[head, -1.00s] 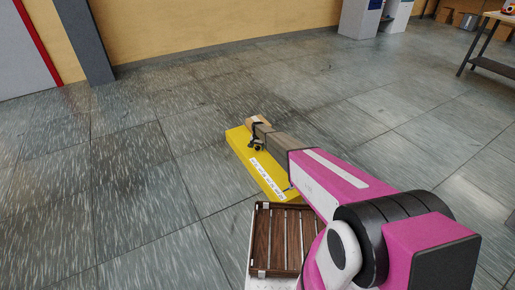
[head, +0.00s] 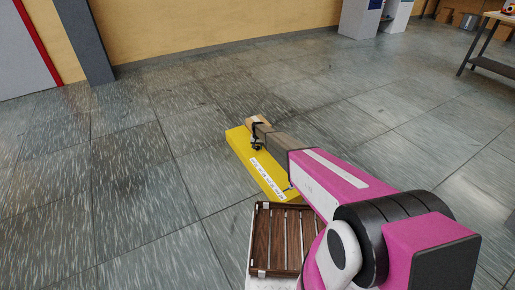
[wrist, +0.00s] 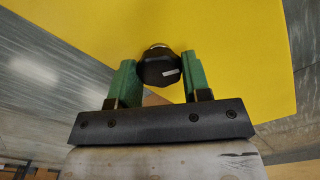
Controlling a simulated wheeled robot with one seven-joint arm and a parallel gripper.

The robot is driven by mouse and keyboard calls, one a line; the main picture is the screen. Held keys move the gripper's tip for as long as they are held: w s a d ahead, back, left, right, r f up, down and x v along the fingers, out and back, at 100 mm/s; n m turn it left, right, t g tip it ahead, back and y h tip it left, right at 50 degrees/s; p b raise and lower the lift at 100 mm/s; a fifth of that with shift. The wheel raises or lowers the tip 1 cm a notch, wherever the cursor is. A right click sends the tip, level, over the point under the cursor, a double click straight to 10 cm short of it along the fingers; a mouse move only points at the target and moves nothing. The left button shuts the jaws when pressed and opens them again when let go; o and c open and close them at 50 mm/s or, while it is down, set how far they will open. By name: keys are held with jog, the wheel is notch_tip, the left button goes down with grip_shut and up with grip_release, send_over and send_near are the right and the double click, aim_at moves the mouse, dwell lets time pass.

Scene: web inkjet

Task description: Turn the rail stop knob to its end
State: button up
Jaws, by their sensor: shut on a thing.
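The knob itself cannot be made out in the head view.
A brown slatted rack (head: 260,240) stands near the front, beside my arm. A grey and white cabinet (head: 358,18) and a workbench (head: 490,68) stand far back at the right. The tiled floor (head: 120,190) to the left is clear.

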aim_at(258, 147)
jog(key=shift+n, duration=2.2)
jog(key=o, duration=0.9)
jog(key=shift+o, duration=0.2)
jog(key=shift+r, duration=0.15)
notch_tip(258, 147, up, 10)
jog(key=shift+r, duration=0.25)
jog(key=s+d+r+m, duration=0.1)
jog(key=s+d+r, duration=0.8)
jog(key=s, duration=0.8)
jog(key=s+d+r+m, duration=0.2)
jog(key=s+d+r, duration=0.8)
jog(key=s, duration=0.8)
jog(key=s+d+r+m, duration=0.1)
jog(key=s+d+r, duration=0.9)
jog(key=s, duration=0.8)
notch_tip(258, 147, up, 4)
jog(key=shift+s+f, duration=0.15)
jog(key=shift+f, duration=0.05)
